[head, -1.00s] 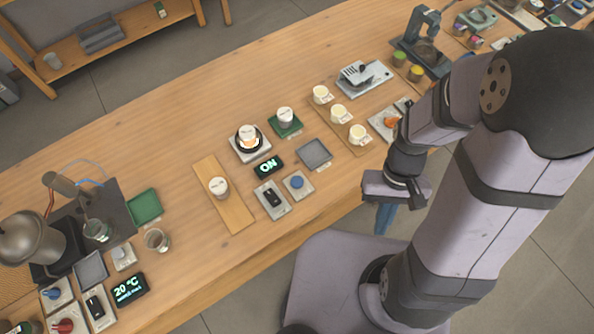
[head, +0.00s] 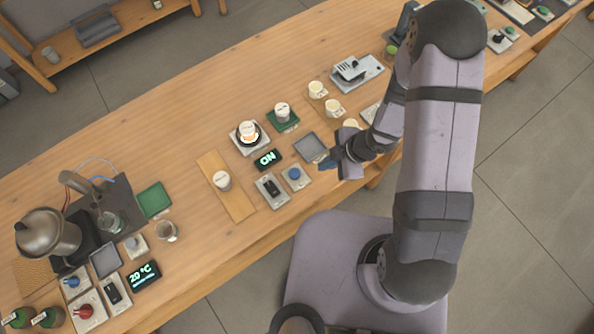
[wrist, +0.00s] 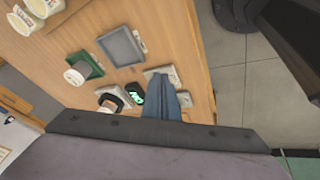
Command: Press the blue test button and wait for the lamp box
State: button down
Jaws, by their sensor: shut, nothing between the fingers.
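The blue button (head: 294,173) sits on a small pale plate near the table's front edge. My gripper (head: 326,164) is shut and empty, just to the right of that plate in the head view, apart from the button. In the wrist view my blue fingers (wrist: 165,106) cover the button; part of a pale plate shows beyond them. A dark display (head: 267,159) reads "ON" in green and also shows in the wrist view (wrist: 137,93). Behind it, a white jar stands on a round base with an orange glow (head: 248,135). I cannot tell which item is the lamp box.
A black rocker switch (head: 271,187) on a plate lies left of the button. A grey tray (head: 311,147) lies behind it, close to my gripper. A wooden board (head: 222,190) with a white jar is further left. Cups stand at the right.

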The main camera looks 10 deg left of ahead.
aim_at(299, 174)
jog(key=a+r+n+y, duration=0.4)
jog(key=a+r+n, duration=0.1)
jog(key=a, duration=0.2)
jog(key=shift+s+a+r, duration=0.2)
jog(key=shift+s+a, duration=0.1)
jog(key=shift+s, duration=0.05)
jog(key=shift+f, duration=0.15)
notch_tip(299, 174, down, 9)
jog(key=b, duration=0.8)
jog(key=shift+r, duration=0.2)
jog(key=shift+f, duration=0.1)
dwell(1.5)
jog(key=shift+f+b, duration=0.3)
jog(key=shift+f, duration=0.05)
